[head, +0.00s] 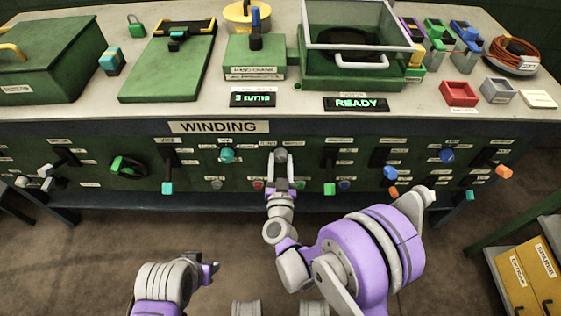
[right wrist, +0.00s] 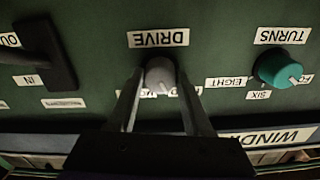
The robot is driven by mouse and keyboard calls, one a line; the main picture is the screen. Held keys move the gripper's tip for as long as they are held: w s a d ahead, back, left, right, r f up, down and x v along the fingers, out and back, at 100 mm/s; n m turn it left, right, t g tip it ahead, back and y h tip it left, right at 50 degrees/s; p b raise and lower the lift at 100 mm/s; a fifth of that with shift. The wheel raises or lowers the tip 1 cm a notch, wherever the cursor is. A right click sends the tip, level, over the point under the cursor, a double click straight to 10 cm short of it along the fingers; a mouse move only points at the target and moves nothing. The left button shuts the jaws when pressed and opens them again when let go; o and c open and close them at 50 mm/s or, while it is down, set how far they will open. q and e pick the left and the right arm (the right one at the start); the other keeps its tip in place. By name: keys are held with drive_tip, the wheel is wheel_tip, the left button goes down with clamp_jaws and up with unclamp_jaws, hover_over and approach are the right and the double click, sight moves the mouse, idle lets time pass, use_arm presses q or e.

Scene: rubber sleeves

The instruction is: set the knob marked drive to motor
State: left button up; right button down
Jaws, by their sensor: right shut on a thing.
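The grey knob (right wrist: 160,75) under the label DRIVE (right wrist: 158,39) is on the green front panel. The right wrist view shows the panel upside down. My right gripper (head: 281,158) reaches the panel below the WINDING sign in the head view. In the right wrist view its two fingers (right wrist: 160,88) are shut on the sides of the knob. A small pale mark shows on the knob's rim. The small position labels beside the knob are mostly hidden by the fingers, so I cannot read its setting. My left gripper (head: 211,269) is low, away from the panel, its jaws unclear.
A teal TURNS knob (right wrist: 279,69) sits close to the drive knob. A black lever switch (right wrist: 45,54) is on its other side. More levers and knobs line the panel. On the bench above are a display reading READY (head: 356,104) and a clear-lidded green box (head: 352,78).

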drive_tip(key=m+b, duration=0.1)
drive_tip(key=m, duration=1.1)
drive_tip(key=shift+b, duration=0.3)
drive_tip(key=shift+m, duration=0.3)
drive_tip(key=shift+c, duration=1.5)
unclamp_jaws()
drive_tip(key=s, duration=1.1)
